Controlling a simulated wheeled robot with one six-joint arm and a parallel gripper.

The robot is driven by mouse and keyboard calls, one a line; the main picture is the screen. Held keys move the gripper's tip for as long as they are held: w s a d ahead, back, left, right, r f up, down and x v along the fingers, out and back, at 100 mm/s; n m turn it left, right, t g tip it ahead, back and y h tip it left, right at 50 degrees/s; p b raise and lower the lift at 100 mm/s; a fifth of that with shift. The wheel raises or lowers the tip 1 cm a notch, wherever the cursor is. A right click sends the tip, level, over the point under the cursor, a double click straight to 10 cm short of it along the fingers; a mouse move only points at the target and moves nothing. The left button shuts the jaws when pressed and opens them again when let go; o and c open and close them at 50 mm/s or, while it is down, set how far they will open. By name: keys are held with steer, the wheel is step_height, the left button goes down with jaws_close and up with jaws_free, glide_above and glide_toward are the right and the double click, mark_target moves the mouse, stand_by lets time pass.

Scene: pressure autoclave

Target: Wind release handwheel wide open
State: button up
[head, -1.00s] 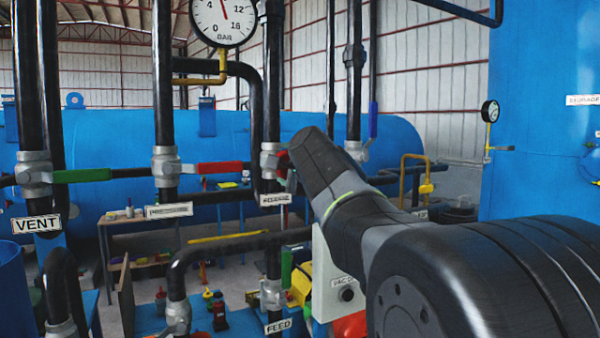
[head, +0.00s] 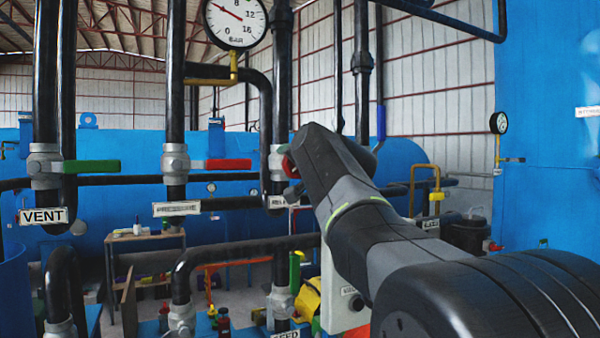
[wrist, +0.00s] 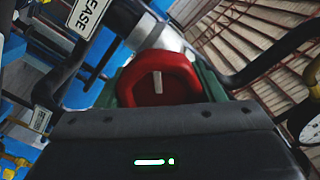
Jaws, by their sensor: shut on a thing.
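The red release handwheel (wrist: 158,82) shows large in the wrist view, on a grey valve body, with a short white mark on its face. My gripper (wrist: 160,95) is shut on it; dark green finger parts show on both sides of the wheel. In the head view my gripper (head: 291,166) is at the valve on the middle pipe, hiding most of the wheel. The release label (head: 280,201) hangs just below that valve, partly covered. How far the valve is open cannot be read from the wheel.
A pressure gauge (head: 236,22) above reads roughly 4 bar. A red lever (head: 228,164) and a green lever (head: 92,166) sit on valves to the left. Black pipes stand close around my arm. A blue vessel (head: 545,130) stands at the right.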

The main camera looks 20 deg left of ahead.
steer(key=n+b, duration=0.4)
steer(key=n, duration=0.4)
steer(key=shift+s+a+n, duration=0.1)
steer(key=shift+n, duration=0.5)
steer(key=o, duration=1)
steer(key=b+v, duration=0.1)
steer(key=v, duration=1.2)
steer(key=shift+s+d+b, duration=0.25)
steer(key=shift+d+b, duration=0.1)
